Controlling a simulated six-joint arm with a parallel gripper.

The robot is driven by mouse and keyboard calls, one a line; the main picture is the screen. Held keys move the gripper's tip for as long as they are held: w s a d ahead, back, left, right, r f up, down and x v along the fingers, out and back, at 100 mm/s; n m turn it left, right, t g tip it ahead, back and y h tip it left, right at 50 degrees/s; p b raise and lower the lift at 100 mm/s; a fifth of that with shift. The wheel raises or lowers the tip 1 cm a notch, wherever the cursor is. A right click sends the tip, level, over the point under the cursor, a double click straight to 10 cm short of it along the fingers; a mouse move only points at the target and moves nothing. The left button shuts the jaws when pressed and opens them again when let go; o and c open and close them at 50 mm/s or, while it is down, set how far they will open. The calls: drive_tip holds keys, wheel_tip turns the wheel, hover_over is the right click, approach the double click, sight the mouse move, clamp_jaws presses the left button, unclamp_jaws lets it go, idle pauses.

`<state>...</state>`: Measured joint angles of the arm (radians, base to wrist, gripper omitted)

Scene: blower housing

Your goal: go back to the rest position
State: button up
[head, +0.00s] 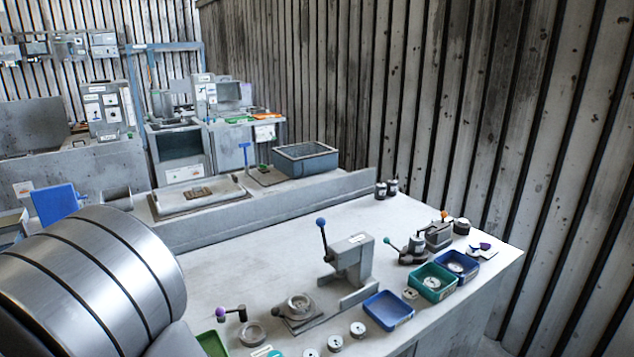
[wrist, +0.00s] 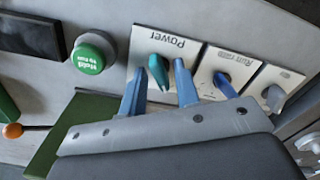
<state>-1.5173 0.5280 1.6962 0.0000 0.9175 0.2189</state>
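My gripper (wrist: 160,76) shows in the wrist view with two blue fingers spread apart. A teal knob (wrist: 157,68) on the plate labelled "Power" (wrist: 180,46) stands between the fingertips, with small gaps seen on both sides. The fingers look open and hold nothing. The exact depth between the fingertips and the panel is hard to tell. In the head view the gripper is not visible; only a large banded metal part of my arm fills the lower left.
Beside the teal knob are a green button (wrist: 90,55), a blue knob (wrist: 224,84) and a grey knob (wrist: 273,97). In the head view, the white bench holds a lever press (head: 350,258), a blue tray (head: 388,309) and a green tray (head: 432,282). The bench's back middle is clear.

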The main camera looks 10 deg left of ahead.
drive_tip(key=shift+r+n, duration=0.2)
drive_tip(key=shift+n, duration=0.4)
wheel_tip(320, 180, up, 5)
drive_tip(key=shift+r, duration=0.15)
wheel_tip(320, 180, down, 6)
drive_tip(key=shift+f, duration=0.1)
drive_tip(key=shift+r+m, duration=0.4)
drive_tip(key=shift+m, duration=0.4)
drive_tip(key=shift+r, duration=0.55)
drive_tip(key=shift+n, duration=0.6)
wheel_tip(320, 180, up, 3)
drive_tip(key=shift+f, duration=0.1)
wheel_tip(320, 180, down, 4)
drive_tip(key=shift+r, duration=0.15)
drive_tip(key=shift+f+m, duration=0.25)
drive_tip(key=shift+m, duration=0.05)
drive_tip(key=m, duration=0.3)
drive_tip(key=shift+m, duration=0.4)
drive_tip(key=m, duration=0.4)
drive_tip(key=shift+r+n, duration=0.4)
drive_tip(key=shift+n, duration=0.45)
drive_tip(key=shift+r+n, duration=0.4)
drive_tip(key=shift+n, duration=0.45)
